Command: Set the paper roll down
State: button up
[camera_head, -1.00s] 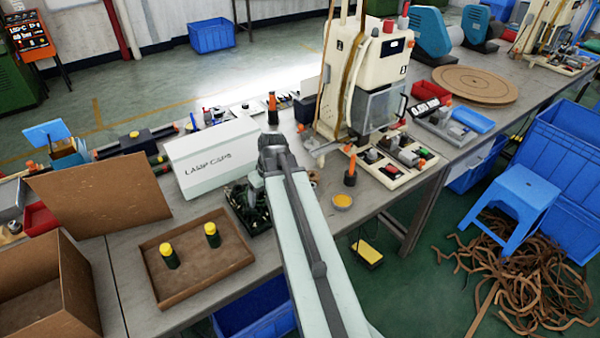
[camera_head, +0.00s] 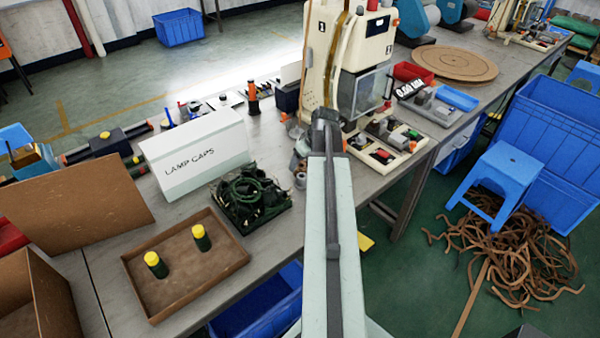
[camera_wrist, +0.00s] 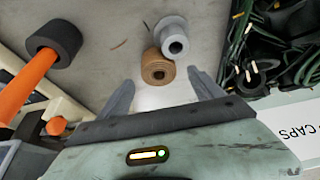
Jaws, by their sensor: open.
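My gripper (camera_wrist: 161,78) is open, with one finger on either side of the near part of the roll and gaps visible to both. A grey flanged spool (camera_wrist: 172,36) is close beside the roll, touching or nearly so. In the head view my arm reaches over the bench, and its end hides much of the fingers.
Dark green cables (camera_head: 250,195) and the white LAMP CAPS box (camera_head: 196,158) are left of my arm. A brown tray (camera_head: 185,268) holds two yellow-capped containers. The cream machine (camera_head: 335,60) stands behind. An orange-handled tool (camera_wrist: 28,82) shows in the wrist view.

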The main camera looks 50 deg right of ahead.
aim_at(301, 166)
jog(key=b+x, duration=0.3)
jog(key=x, duration=0.2)
jog(key=shift+s+b, duration=0.15)
jog(key=shift+b, duration=0.25)
jog(key=shift+r, duration=0.15)
jog(key=shift+c, duration=0.4)
jog(key=c, duration=1.5)
jog(key=shift+c, duration=0.2)
jog(key=shift+r+p, duration=0.1)
jog(key=shift+p, duration=0.2)
notch_tip(301, 166, up, 10)
jog(key=p, duration=0.9)
jog(key=shift+p, duration=0.35)
